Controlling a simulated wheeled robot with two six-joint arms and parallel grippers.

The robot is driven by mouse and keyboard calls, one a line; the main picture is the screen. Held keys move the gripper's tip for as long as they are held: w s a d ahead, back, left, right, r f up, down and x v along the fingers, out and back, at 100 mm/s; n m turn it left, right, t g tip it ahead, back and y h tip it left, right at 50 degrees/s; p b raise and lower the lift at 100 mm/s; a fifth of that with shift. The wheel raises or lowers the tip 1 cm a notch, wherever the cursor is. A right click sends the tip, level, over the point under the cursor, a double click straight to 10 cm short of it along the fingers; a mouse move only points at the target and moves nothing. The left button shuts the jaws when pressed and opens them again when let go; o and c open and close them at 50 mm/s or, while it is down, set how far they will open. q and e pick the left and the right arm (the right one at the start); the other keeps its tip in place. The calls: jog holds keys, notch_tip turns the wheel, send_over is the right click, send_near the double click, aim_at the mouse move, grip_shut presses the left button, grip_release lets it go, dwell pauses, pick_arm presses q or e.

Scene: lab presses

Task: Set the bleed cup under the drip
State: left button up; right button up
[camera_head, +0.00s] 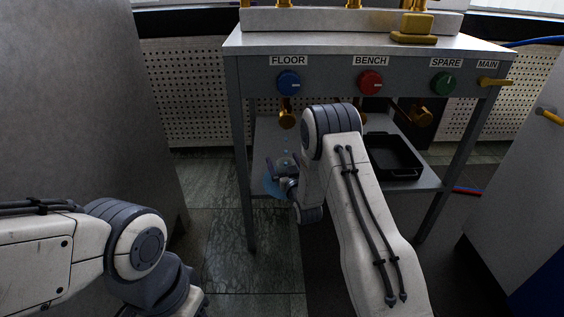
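Blue drops fall from the brass outlet (287,117) under the blue FLOOR knob (289,82). My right gripper (281,170) is low over the shelf, below that outlet. A small greyish, cup-like shape (286,160) shows at its fingers, under the drops. It may be the bleed cup, but it is small and partly hidden by my gripper and wrist. I cannot tell whether the fingers are shut on it. A blue wet patch (271,187) lies on the shelf beside the gripper. My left arm is at the lower left, and its fingers are not visible.
The metal bench carries a red BENCH knob (370,83), a green SPARE knob (443,83) and a yellow MAIN lever (493,82). A black tray (393,158) stands on the lower shelf (262,140), right of my arm. Bench legs flank the shelf.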

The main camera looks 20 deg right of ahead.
jog(key=shift+r, duration=0.25)
jog(key=s+p, duration=0.5)
jog(key=s, duration=0.6)
jog(key=a+r+n+g+y, duration=0.3)
jog(key=a+g, duration=0.2)
jog(key=a, duration=0.6)
jog(key=s+a+r+n+g, duration=0.1)
jog(key=s+a+r+g, duration=0.25)
jog(key=s+a, duration=0.4)
jog(key=s+r+n+g, duration=0.2)
jog(key=s+r+g, duration=0.1)
jog(key=s, duration=1.1)
jog(key=s+a+r+n+g+h, duration=0.1)
jog(key=s+g, duration=0.5)
jog(key=s, duration=0.8)
notch_tip(320, 180, up, 3)
jog(key=shift+a+f+n, duration=0.15)
jog(key=shift+a+n, duration=0.05)
jog(key=shift+n, duration=0.3)
